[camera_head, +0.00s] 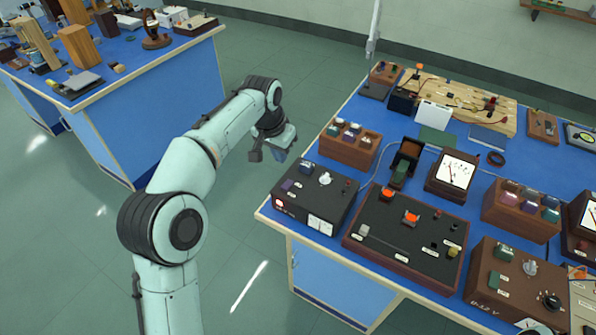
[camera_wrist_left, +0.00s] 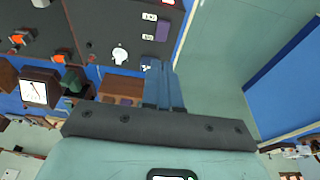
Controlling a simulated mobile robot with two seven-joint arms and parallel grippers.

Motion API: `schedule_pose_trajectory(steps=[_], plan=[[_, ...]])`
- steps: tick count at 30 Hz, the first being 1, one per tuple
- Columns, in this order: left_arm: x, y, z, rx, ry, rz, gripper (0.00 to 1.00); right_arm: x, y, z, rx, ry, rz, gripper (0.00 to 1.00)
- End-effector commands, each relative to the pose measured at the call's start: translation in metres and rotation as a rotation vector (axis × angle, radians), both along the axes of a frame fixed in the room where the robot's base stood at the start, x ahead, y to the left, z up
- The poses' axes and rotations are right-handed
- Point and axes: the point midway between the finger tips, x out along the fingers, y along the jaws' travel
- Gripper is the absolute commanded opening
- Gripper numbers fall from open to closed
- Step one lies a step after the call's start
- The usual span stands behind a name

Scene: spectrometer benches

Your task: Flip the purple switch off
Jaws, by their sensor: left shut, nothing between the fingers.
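The purple switch (camera_head: 287,184) sits on the left part of the black instrument box (camera_head: 318,203), at the near left corner of the right bench. In the left wrist view the purple switch (camera_wrist_left: 163,30) shows at the top, beyond the fingertips. Its exact lever position is too small to tell. My left gripper (camera_head: 279,155) is shut and empty. It hangs over the gap just left of the bench, apart from the box. Its two closed fingers also show in the left wrist view (camera_wrist_left: 162,82). My right gripper is not in view.
A wooden box (camera_head: 348,149) with coloured blocks stands behind the black box. A dark panel with orange switches (camera_head: 403,239) is to its right. A meter (camera_head: 453,174) stands farther back. Open floor (camera_head: 262,67) separates the right bench from the cluttered left bench (camera_head: 150,100).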

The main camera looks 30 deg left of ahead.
Motion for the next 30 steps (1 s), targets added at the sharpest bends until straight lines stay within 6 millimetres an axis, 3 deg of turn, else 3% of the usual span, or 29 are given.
schedule_pose_trajectory(steps=[4, 16, 20, 30], plan=[[-0.005, 0.005, 0.019, 0.008, -0.007, 0.005, 0.00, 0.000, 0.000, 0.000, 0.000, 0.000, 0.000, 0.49], [-0.004, 0.004, 0.013, 0.008, -0.005, 0.004, 0.00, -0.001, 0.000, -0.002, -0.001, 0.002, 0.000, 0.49], [-0.001, 0.004, -0.005, 0.007, -0.002, 0.004, 0.00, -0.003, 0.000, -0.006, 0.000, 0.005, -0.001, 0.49], [0.015, 0.003, -0.075, 0.007, 0.000, 0.004, 0.00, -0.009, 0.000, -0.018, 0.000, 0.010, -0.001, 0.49]])
